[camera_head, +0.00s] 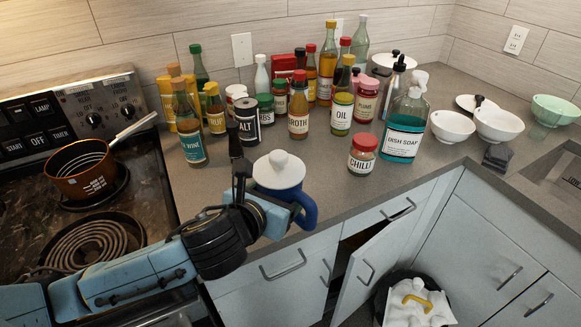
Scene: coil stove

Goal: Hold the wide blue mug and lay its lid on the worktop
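The wide blue mug (298,197) is near the worktop's front edge, its thick handle (306,212) on the right. Its white lid (279,172) with a round knob sits on top of the mug. My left gripper (241,178) is at the mug's left side, with dark fingers beside the lid and rim. My arm hides the mug's lower left part. I cannot tell whether the fingers grip the mug or whether it rests on the worktop. My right gripper is not in view.
Several bottles and jars crowd the worktop (335,190) behind the mug, including a salt tin (247,120), chili jar (362,155) and dish soap (405,130). Clear worktop lies right of the mug. The stove with a saucepan (82,170) is left. A cabinet door (352,285) stands open below.

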